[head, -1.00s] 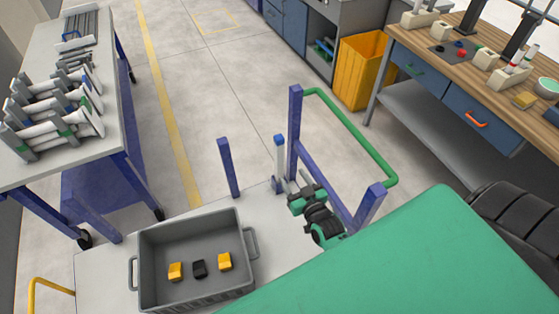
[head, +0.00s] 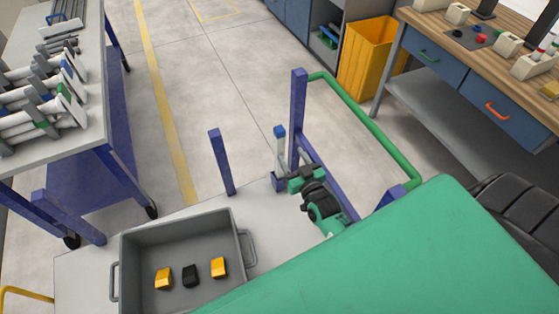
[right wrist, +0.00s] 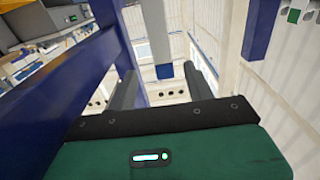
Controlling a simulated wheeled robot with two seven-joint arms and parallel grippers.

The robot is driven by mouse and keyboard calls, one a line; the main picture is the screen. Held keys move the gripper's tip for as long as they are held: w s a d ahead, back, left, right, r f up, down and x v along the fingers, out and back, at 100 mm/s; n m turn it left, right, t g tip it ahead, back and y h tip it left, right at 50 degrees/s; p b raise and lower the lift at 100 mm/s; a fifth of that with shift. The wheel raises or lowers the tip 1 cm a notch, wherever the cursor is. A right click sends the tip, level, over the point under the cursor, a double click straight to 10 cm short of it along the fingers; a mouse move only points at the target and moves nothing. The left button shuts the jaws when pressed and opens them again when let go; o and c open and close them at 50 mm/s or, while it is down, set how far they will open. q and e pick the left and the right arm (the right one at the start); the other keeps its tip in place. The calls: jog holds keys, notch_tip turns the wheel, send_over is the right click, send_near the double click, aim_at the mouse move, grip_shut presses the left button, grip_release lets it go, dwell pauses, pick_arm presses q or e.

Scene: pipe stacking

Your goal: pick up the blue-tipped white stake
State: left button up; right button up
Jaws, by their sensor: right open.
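The white stake (head: 282,148) with a blue tip (head: 280,131) stands upright at the far edge of the cart, beside a tall blue post. Its lower end is at a small blue holder and is partly hidden by my right gripper (head: 290,182). My right gripper is open, close to the stake's lower part. In the right wrist view, the two dark fingers (right wrist: 165,85) are spread apart. A pale post (right wrist: 156,30) with a bluish end shows between them, seemingly the stake. I cannot tell whether the fingers touch it. My left gripper is not in view.
Tall blue posts (head: 298,115) (head: 222,160) and a green rail (head: 365,120) border the cart. A grey crate (head: 128,265) with yellow and black blocks stands front left.

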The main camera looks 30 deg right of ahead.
aim_at(282, 141)
jog(key=w, duration=0.5)
jog(key=shift+w+d, duration=0.2)
jog(key=shift+w, duration=0.15)
jog(key=shift+w+r+p, duration=0.2)
jog(key=shift+w+p, duration=0.1)
jog(key=shift+w, duration=0.2)
jog(key=w, duration=0.4)
jog(key=shift+w+p, duration=0.15)
jog(key=shift+p, duration=0.15)
jog(key=shift+c, duration=0.6)
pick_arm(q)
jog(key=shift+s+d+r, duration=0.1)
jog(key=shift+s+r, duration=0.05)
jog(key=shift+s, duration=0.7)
pick_arm(e)
jog(key=shift+r, duration=0.1)
grip_shut()
